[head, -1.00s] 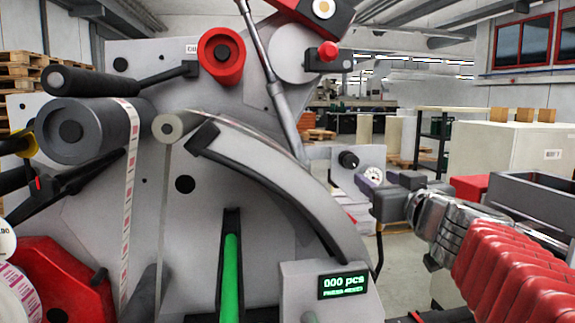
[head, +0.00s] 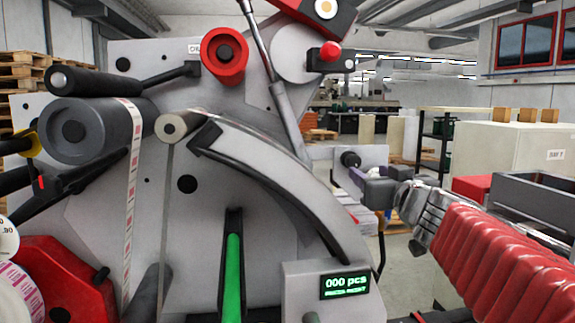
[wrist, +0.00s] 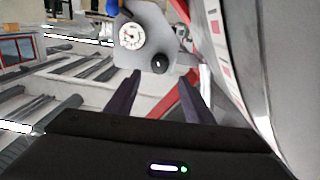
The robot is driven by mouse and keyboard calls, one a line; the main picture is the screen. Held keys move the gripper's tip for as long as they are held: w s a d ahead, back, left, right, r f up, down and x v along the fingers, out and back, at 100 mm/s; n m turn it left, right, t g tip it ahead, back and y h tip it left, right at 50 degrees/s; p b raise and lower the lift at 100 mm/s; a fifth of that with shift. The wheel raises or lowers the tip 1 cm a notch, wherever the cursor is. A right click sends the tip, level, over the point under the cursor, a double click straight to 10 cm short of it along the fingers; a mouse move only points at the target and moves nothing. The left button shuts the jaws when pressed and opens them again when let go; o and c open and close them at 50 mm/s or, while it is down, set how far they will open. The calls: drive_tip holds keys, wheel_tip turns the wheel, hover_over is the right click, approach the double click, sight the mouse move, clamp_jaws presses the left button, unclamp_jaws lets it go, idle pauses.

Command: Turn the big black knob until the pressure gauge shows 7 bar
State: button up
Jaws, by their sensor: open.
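The big black knob (head: 350,158) sits on a light grey panel (head: 375,155) at the right of the machine in the head view. In the wrist view the knob (wrist: 160,63) lies just beyond the fingertips, about midway between them. The white round pressure gauge (wrist: 131,36) is beside it on the same panel. Its needle is too small to read. In the head view my gripper hides the gauge. My gripper (head: 364,181) is open and empty, with its fingers pointing toward the panel. Both dark fingers show in the wrist view (wrist: 159,79), apart from the knob as far as I can tell.
The label rewinder fills the left and middle, with its curved grey arm (head: 280,180) and counter display (head: 344,285) left of my arm. A grey bin (head: 535,195) and a red box (head: 472,188) stand at the right. Open floor shows behind my gripper.

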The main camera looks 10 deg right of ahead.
sight(355, 164)
drive_tip(key=shift+w+d, duration=0.2)
drive_tip(key=shift+w, duration=4.35)
drive_tip(key=shift+c, duration=0.6)
drive_tip(key=c, duration=0.9)
